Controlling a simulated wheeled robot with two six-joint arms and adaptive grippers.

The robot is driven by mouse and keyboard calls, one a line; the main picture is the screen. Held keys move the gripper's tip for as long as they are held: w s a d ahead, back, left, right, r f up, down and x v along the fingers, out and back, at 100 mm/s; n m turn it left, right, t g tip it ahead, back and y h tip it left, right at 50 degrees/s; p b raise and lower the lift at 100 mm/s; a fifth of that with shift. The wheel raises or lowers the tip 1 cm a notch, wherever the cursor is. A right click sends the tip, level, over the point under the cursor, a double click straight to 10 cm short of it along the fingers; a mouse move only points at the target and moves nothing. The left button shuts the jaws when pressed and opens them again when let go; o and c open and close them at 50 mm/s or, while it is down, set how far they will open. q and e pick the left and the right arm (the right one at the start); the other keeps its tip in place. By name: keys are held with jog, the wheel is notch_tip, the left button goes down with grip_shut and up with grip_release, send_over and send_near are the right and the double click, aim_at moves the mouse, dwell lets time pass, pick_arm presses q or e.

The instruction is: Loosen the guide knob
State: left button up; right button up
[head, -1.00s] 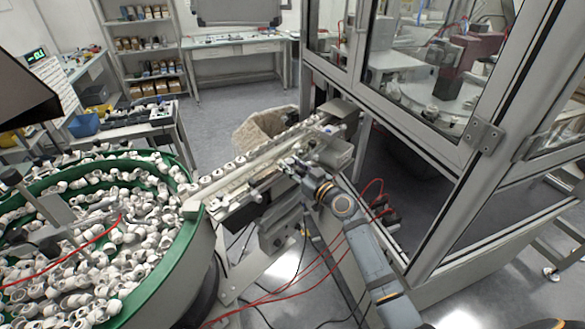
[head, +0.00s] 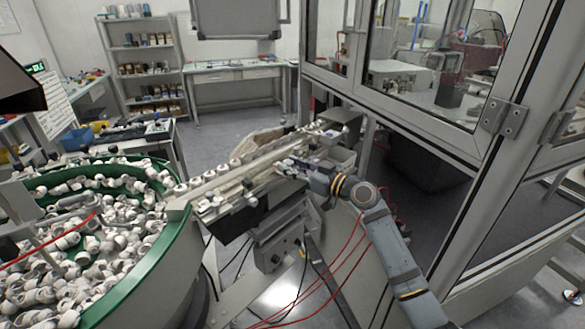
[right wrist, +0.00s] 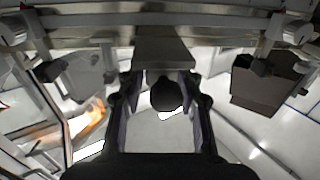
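A round black knob (right wrist: 167,93) shows in the right wrist view, beneath a grey metal block. It is between the two fingers of my right gripper (right wrist: 165,88). The fingertips are very close to its sides; I cannot tell whether they touch it. In the head view my right gripper (head: 292,166) is at the far part of the inclined guide rail (head: 215,183), its fingers small and partly hidden by the wrist, and the knob there is not clear. A black knob (head: 250,197) sticks out from the near side of the rail. My left gripper is not in view.
A green-rimmed bowl (head: 150,265) full of white caps stands at the left, at the rail's lower end. A framed glass enclosure (head: 465,150) stands close on the right. Red cables (head: 345,250) hang below the rail.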

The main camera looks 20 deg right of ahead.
jog(key=shift+o, duration=1.2)
jog(key=shift+s+d+f, duration=0.1)
jog(key=v, duration=0.7)
